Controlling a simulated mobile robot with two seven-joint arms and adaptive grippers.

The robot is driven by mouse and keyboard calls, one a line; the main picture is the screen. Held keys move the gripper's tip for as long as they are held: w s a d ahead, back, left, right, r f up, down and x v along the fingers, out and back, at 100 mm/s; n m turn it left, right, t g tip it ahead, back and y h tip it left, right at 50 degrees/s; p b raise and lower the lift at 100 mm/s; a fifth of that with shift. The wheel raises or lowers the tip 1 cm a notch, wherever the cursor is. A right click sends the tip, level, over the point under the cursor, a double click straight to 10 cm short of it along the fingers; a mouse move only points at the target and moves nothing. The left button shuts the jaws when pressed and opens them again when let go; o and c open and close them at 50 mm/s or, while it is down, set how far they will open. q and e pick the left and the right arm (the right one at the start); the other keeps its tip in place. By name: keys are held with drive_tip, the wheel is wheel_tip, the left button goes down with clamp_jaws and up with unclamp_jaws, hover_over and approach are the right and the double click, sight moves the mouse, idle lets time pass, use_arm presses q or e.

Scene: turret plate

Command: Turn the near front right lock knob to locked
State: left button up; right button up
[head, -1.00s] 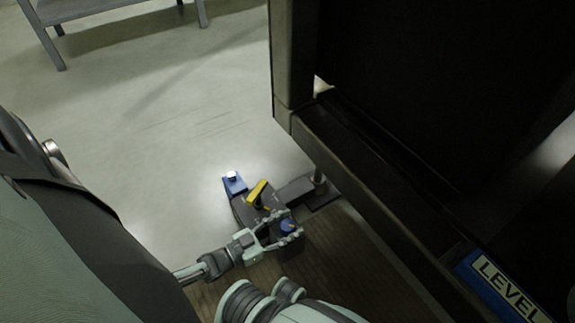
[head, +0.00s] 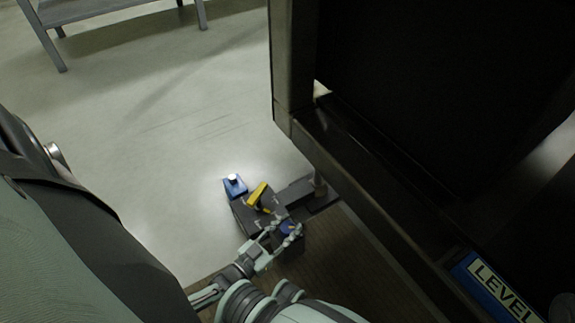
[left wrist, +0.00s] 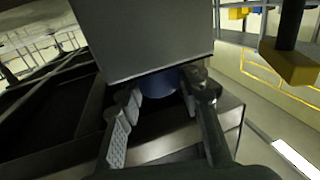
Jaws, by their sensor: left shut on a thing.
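In the left wrist view the blue knob (left wrist: 158,84) shows between the two fingers, partly hidden by a grey block in front. The knob's pointer cannot be made out. My right gripper is not in view.
A yellow handle (head: 258,195) stands on the unit beside the knob, close to my left gripper. A dark frame (head: 350,165) with a LEVEL label (head: 500,290) fills the right. Pale floor (head: 170,130) is clear.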

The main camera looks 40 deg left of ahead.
sight(287, 227)
use_arm(q)
drive_tip(key=o, duration=1.2)
drive_tip(key=shift+r, duration=5)
